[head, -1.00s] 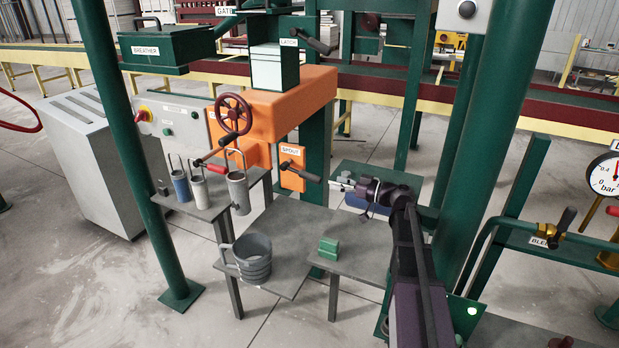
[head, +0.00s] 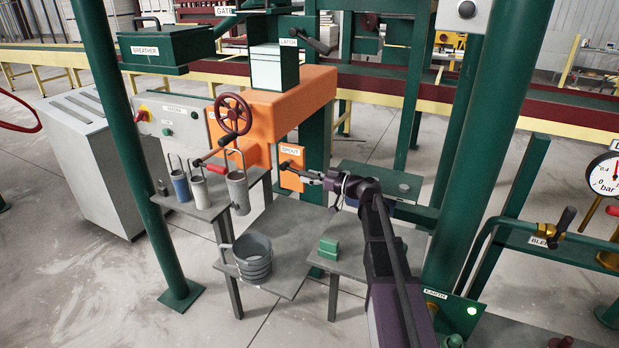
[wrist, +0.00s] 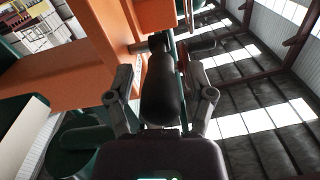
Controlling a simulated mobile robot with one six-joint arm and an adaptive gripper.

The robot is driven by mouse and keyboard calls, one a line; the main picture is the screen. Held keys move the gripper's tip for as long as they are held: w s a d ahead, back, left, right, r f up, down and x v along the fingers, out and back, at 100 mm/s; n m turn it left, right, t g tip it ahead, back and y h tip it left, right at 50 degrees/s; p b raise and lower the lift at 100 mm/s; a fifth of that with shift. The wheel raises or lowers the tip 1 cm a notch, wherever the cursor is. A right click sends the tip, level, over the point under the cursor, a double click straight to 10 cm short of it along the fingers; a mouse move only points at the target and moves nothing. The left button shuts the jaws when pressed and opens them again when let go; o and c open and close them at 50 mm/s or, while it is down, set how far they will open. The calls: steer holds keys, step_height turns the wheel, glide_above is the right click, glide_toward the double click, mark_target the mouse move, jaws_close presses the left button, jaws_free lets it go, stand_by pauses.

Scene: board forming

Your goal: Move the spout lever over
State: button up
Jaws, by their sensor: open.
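The spout lever (head: 288,166) is on an orange plate under the SPOUT label (head: 289,151), on the side of the orange machine body. Its outer end is hidden behind my gripper in the head view. My gripper (head: 312,177) is at the lever's outer end, coming from the right. In the wrist view a dark rounded handle (wrist: 162,88), which looks like the lever's grip, lies between my two open fingers. I see gaps at both sides of it, so the fingers do not appear closed on it.
A red handwheel (head: 231,114) and a crank with a red grip are left of the lever. A grey table (head: 285,238) below bears a bucket (head: 252,258) and a green block (head: 328,248). A green post (head: 460,170) stands to the right.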

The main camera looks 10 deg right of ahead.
jaws_close()
